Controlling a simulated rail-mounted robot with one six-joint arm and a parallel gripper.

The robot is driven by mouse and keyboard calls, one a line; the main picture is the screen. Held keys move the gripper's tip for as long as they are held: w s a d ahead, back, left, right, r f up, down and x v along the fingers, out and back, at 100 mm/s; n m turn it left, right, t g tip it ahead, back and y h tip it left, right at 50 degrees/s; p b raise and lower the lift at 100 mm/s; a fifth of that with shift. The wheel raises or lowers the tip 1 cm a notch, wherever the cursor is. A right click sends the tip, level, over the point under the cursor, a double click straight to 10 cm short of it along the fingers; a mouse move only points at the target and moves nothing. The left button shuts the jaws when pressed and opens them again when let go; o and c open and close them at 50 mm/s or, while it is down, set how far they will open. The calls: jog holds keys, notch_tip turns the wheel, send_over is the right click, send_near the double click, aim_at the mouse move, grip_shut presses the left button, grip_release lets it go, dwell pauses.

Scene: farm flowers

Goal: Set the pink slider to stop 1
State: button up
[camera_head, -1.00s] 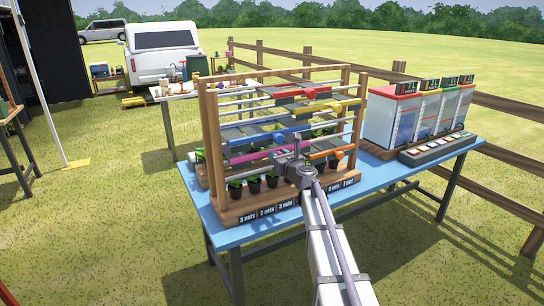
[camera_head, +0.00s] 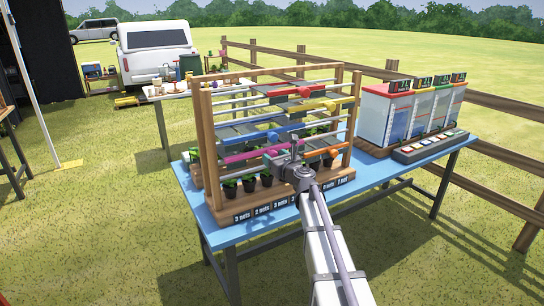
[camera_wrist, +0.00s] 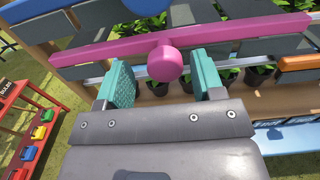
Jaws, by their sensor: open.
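The pink slider (camera_head: 243,156) is a low bar across the wooden rack in the head view. Part of it is hidden behind my gripper (camera_head: 284,158). In the wrist view the pink slider (camera_wrist: 235,29) crosses the top, and its round pink knob (camera_wrist: 165,64) faces me. My gripper (camera_wrist: 165,82) is open, with one teal finger on each side of the knob. A gap shows between the knob and each finger. I cannot tell how deep the knob sits between the fingers.
Red (camera_head: 290,91), yellow (camera_head: 325,106), blue (camera_head: 262,136) and orange (camera_head: 325,153) sliders share the rack (camera_head: 208,140). Potted plants (camera_head: 249,184) stand below. A blue table (camera_head: 210,222) carries the rack. A white-and-red unit (camera_head: 385,115) stands to its right.

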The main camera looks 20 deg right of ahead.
jog(key=v, duration=0.8)
jog(key=shift+s, duration=0.35)
jog(key=s+a+f+n+g+y+p, duration=0.15)
jog(key=s+a+f+n+g, duration=0.3)
jog(key=n, duration=0.55)
jog(key=s+a+f+n+g+y, duration=0.25)
jog(key=s+a+n+g, duration=0.2)
jog(key=n, duration=0.55)
jog(key=s+a+f+n+g+h+p, duration=0.1)
jog(key=s+a+n+g+h+p, duration=0.1)
jog(key=s+n, duration=0.4)
jog(key=s+a+f+n+g+h+p, duration=0.1)
jog(key=s+a+n+g+h+p, duration=0.2)
jog(key=s, duration=1)
jog(key=shift+s+a+f+n+g+h+p, duration=0.2)
jog(key=shift+a+f+n+g+h+p, duration=0.2)
jog(key=shift+n+g+h, duration=1.35)
